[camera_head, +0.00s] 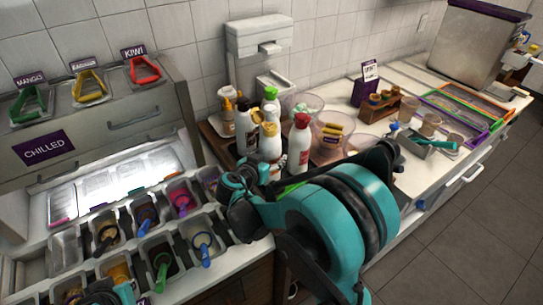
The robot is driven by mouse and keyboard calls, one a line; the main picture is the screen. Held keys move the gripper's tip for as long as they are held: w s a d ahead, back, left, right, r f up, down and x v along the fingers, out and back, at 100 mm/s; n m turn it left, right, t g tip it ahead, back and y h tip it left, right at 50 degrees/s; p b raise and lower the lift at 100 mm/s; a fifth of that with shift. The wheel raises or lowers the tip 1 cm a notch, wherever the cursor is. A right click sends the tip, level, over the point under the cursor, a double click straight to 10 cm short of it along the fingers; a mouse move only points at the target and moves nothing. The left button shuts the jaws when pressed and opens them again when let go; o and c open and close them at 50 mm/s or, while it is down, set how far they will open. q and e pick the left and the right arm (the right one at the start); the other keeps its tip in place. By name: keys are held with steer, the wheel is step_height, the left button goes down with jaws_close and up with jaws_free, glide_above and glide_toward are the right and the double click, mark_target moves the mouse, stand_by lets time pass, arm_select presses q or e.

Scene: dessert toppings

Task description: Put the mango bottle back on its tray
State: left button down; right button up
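Several bottles stand close together on a brown tray (213,146) by the back wall. A teal piece of my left gripper (122,292) shows at the bottom left edge, mostly cut off.
Topping bins (62,247) with coloured scoops fill the left front. A MANGO sign (30,79) stands by a green holder (31,104) on the chilled cabinet. Clear bowls (333,140), a wooden rack (380,105) and cups lie right of the bottles. My arm hides part of the counter.

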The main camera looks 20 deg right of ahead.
step_height(320, 180, down, 3)
steer(key=shift+r+b, duration=0.15)
steer(key=shift+b, duration=0.3)
steer(key=shift+r, duration=0.1)
steer(key=o, duration=1.2)
steer(key=shift+c, duration=0.2)
